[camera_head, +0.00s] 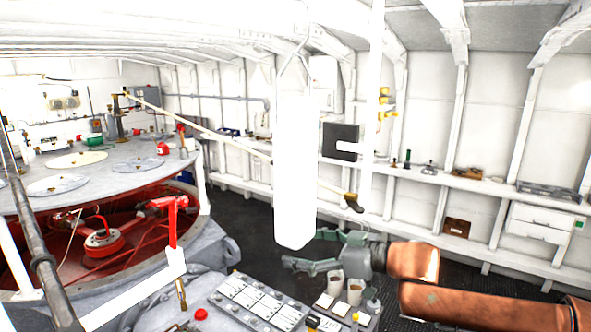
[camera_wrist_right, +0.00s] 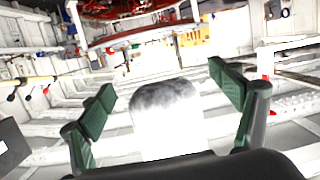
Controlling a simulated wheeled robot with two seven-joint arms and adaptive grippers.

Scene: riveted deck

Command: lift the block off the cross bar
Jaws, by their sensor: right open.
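A long white block-like body (camera_head: 295,160) hangs from a thin hook or strap in the middle of the head view. I cannot tell for sure that it is the task's block. A pale mottled rounded end (camera_wrist_right: 165,98) shows between my fingers in the right wrist view, probably its lower end. My right gripper (camera_head: 302,250) is open, with its green fingers spread beside the bottom of the white body; contact is not clear. In the wrist view the right gripper (camera_wrist_right: 160,84) has fingers on both sides of that end. No cross bar can be clearly identified. My left gripper is out of view.
Cups (camera_head: 335,283) stand close to the wrist. A red-lined round machine (camera_head: 100,235) fills the left. A long pale pole (camera_head: 215,135) slants behind the white body. A wall shelf (camera_head: 450,180) holds small items.

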